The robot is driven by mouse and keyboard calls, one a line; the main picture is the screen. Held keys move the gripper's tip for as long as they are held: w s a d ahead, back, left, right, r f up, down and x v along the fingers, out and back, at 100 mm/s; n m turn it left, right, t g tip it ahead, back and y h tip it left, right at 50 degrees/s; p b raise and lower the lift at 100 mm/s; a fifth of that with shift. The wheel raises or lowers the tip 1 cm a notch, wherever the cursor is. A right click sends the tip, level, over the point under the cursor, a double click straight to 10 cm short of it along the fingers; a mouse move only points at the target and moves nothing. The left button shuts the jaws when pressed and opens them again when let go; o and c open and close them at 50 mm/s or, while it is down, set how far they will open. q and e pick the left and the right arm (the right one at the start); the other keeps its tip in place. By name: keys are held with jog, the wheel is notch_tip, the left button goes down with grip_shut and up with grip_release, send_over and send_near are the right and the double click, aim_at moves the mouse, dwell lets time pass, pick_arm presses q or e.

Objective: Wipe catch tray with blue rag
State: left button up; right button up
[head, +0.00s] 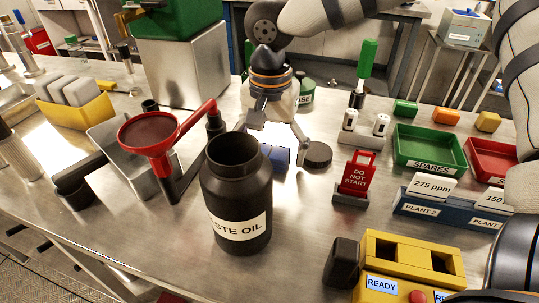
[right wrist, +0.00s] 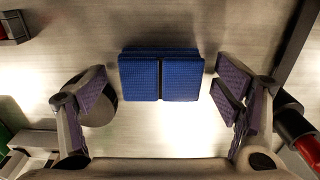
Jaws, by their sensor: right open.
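The blue rag (head: 281,157) lies folded on the steel bench, partly hidden behind the black waste oil jar. In the right wrist view the rag (right wrist: 160,75) shows as two blue panels with a seam, ahead of and between my fingers. A grey metal tray (head: 106,136), apparently the catch tray, sits on the left, partly hidden by the red funnel. My left gripper is not in view.
The black waste oil jar (head: 236,190) stands in front of the rag. The red funnel (head: 150,134) and its handle rise left of it. A dark round puck (head: 318,153) lies close right of the gripper. A red sign (head: 357,175) and green spares bin (head: 430,148) stand farther right.

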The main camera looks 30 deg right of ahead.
aim_at(270, 151)
jog(key=shift+r, duration=0.1)
jog(key=c, duration=1.4)
jog(key=shift+o, duration=0.2)
notch_tip(270, 151, up, 10)
